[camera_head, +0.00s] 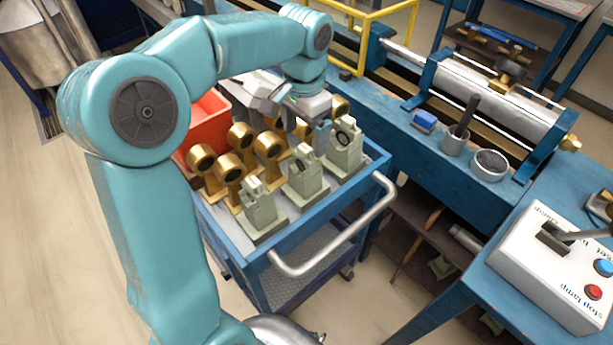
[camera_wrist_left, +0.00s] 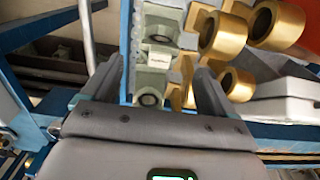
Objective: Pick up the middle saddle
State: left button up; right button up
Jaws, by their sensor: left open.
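Three grey-green saddles stand in a row on the blue cart (camera_head: 332,213). The middle saddle (camera_head: 305,178) stands upright between the near-left saddle (camera_head: 260,207) and the far-right saddle (camera_head: 345,147). My left gripper (camera_head: 318,135) is open and empty, pointing down above the row, close to the far-right saddle and beyond the middle one. In the left wrist view, one saddle (camera_wrist_left: 150,84) shows between the open fingers and another lies above it in the picture; which is the middle one is hard to tell. My right gripper is not in view.
Several brass ring-topped pieces (camera_head: 229,168) stand close behind the saddles. A red bin (camera_head: 208,110) is at the cart's back left. The cart's handle (camera_head: 340,238) sticks out in front. A blue bench (camera_head: 400,125) with a metal cylinder stands right of the cart.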

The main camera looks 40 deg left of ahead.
aim_at(305, 161)
pick_arm(q)
notch_tip(305, 161, down, 9)
jog(key=shift+s+r, duration=0.1)
jog(key=shift+r, duration=0.1)
jog(key=shift+f, duration=0.15)
jog(key=shift+d+r, duration=0.15)
jog(key=shift+r, duration=0.05)
jog(key=shift+c, duration=0.6)
jog(key=c, duration=1)
grip_shut()
